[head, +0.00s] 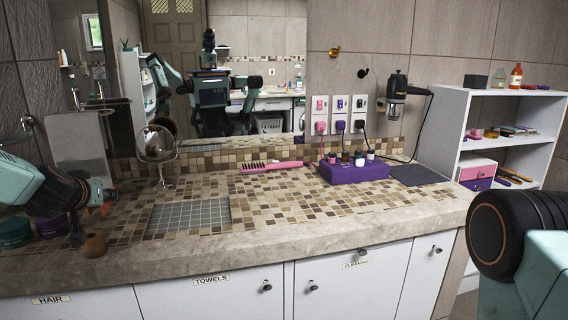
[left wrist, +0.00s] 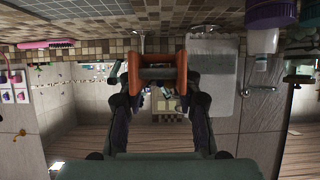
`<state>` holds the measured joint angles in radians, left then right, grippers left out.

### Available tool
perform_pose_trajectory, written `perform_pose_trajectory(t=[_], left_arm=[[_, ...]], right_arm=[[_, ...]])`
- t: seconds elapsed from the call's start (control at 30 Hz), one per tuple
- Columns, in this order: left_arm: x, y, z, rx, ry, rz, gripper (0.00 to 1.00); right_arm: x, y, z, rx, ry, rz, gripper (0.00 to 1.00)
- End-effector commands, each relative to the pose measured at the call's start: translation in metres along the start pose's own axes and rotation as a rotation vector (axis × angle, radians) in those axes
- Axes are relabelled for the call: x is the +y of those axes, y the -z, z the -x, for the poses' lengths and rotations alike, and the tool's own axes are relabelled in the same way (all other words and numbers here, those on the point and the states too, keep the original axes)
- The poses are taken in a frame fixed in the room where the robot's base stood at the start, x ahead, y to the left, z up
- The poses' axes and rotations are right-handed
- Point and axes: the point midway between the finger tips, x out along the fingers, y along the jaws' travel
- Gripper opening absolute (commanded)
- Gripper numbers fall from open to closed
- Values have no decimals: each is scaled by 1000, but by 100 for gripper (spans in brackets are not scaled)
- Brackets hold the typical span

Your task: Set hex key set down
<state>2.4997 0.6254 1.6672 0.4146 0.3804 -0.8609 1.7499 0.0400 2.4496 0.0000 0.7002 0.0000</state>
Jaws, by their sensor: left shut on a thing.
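The hex key set (left wrist: 157,73), with orange sides and dark bars between them, is held between the two dark fingers of my left gripper (left wrist: 158,82) in the left wrist view. In the head view my left gripper (head: 96,195) is at the left, over the left end of the counter. The hex key set is small and partly hidden by the fingers there, with a little orange showing. The grey gridded mat (head: 190,216) on the tiled counter is bare, right of the gripper. My right gripper is out of view; only part of my right arm shows.
A round mirror (head: 157,144) on a stand is behind the mat. A pink comb (head: 271,166) and a purple holder (head: 354,172) with small bottles stand farther right. A teal tub (head: 15,232) and a brown pot (head: 95,243) are at the left. The counter's front middle is clear.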

Motion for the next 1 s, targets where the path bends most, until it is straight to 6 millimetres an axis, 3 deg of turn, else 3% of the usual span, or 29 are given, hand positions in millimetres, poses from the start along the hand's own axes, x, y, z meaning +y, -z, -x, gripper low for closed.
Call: perform_pose_trajectory(t=[0.57, 0.77, 1.0], left_arm=[[77, -91, 22, -1, -341, -186, 0], [113, -138, 47, -3, -506, -273, 0], [156, -200, 95, -1, -730, -393, 0]], right_arm=[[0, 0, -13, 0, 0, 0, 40], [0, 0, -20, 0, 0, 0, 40], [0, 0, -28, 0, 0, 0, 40]])
